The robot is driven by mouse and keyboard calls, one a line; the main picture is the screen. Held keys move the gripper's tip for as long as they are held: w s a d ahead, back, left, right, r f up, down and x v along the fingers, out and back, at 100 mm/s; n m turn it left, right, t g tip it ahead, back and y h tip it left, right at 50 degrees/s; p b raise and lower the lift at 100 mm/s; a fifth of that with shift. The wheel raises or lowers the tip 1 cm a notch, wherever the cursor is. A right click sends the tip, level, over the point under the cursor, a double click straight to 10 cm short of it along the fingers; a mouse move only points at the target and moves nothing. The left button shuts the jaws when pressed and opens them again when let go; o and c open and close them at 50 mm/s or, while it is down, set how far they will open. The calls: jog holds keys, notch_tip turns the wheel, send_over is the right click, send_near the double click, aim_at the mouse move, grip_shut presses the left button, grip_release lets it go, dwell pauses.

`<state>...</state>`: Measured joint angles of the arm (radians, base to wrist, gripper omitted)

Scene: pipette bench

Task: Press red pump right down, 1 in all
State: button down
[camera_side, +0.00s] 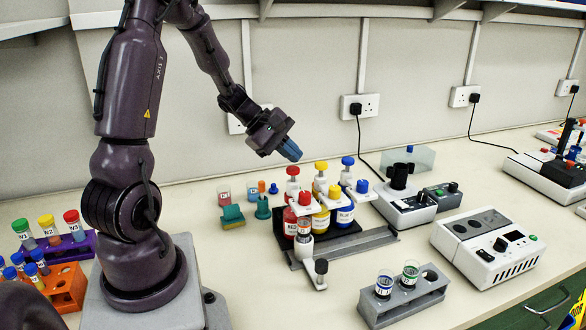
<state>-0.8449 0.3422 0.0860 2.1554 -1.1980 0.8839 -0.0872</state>
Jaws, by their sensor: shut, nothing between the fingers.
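The red pump (292,186) stands at the left end of a row of three bottles, with its red cap raised on a white collar above a red-filled bottle (290,222). A yellow pump (321,181) and a blue pump (346,174) stand to its right. My gripper (290,150) is shut and empty, its blue fingers pointing down and to the right. It appears just above the red cap in the picture, with a gap between them. I cannot tell its depth relative to the cap.
A grey rail (352,246) with a vial and black knob lies in front of the bottles. A grey rack (405,299) with two vials stands at the front. Tube racks (66,286) stand at left, instruments (487,246) at right. Teal items (232,216) sit left of the pumps.

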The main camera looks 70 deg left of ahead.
aim_at(290, 170)
jog(key=shift+r, duration=0.1)
jog(key=shift+r, duration=2.45)
jog(key=shift+s+d+f+m, duration=0.1)
jog(key=shift+s+f+m, duration=0.2)
jog(key=shift+m, duration=0.1)
jog(key=s+d+r+m+g+y, duration=0.1)
jog(key=s+d+r+m, duration=0.1)
jog(key=d+m, duration=0.5)
jog(key=s+d+r+m+g+y, duration=0.1)
jog(key=s+d+r+m, duration=0.2)
jog(key=s+d+m, duration=0.2)
jog(key=s+d+r+m+y, duration=0.1)
jog(key=s+d+r+m, duration=0.2)
jog(key=d+m, duration=0.6)
jog(key=shift+s+r+g+y, duration=0.25)
jog(key=shift+s+g+y, duration=0.15)
